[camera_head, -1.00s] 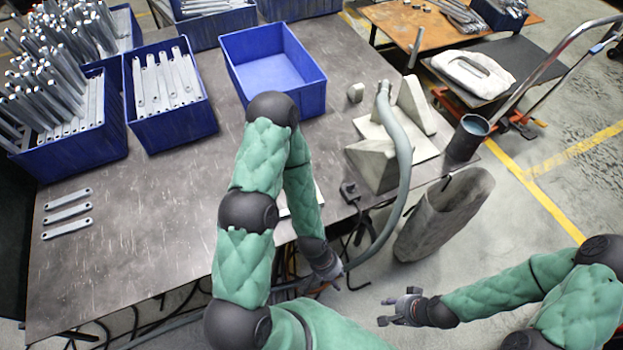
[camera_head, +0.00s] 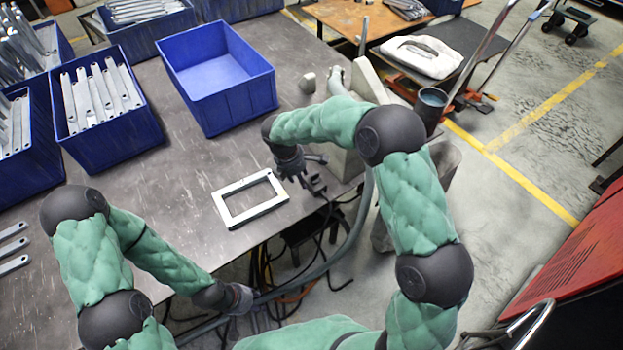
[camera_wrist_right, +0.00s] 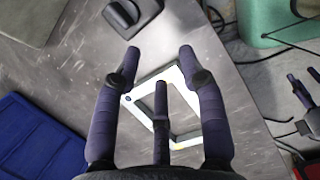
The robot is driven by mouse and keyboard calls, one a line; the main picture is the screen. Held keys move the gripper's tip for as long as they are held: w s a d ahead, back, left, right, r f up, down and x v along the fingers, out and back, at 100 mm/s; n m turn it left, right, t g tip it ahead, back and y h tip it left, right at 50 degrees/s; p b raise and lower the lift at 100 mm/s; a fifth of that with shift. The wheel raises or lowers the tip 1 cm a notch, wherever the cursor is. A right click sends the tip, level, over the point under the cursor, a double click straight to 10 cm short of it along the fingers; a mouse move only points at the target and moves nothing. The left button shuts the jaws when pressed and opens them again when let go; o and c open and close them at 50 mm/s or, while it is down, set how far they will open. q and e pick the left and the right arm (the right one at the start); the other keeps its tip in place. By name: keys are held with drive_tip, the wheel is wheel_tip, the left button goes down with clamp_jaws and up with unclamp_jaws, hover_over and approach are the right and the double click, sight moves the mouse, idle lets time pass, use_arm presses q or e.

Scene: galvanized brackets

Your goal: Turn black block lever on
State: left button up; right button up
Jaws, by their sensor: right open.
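The black block (camera_head: 315,182) sits on the table near its front edge, by the right gripper and partly hidden. In the right wrist view a black block (camera_wrist_right: 130,16) with a raised part shows at the top, beyond the fingers. I cannot make out the lever's position. My right gripper (camera_head: 303,167) is over the table, just left of the block. In the right wrist view it (camera_wrist_right: 160,62) is open and empty, its fingers spread. My left gripper (camera_head: 240,299) hangs low, off the table's front edge; its fingers are too small to read.
A pale rectangular frame (camera_head: 224,212) lies on the table; it also shows under my right fingers. An empty blue bin (camera_head: 238,108) stands behind. Another blue bin (camera_head: 118,140) holds metal brackets. A thick grey hose (camera_head: 352,238) and cables hang at the front edge.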

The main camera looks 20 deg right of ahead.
drive_tip(key=n+h, duration=0.2)
approach(315, 177)
drive_tip(key=shift+t, duration=0.4)
drive_tip(key=b+x, duration=0.5)
drive_tip(key=x, duration=0.3)
drive_tip(key=shift+w, duration=0.15)
clamp_jaws()
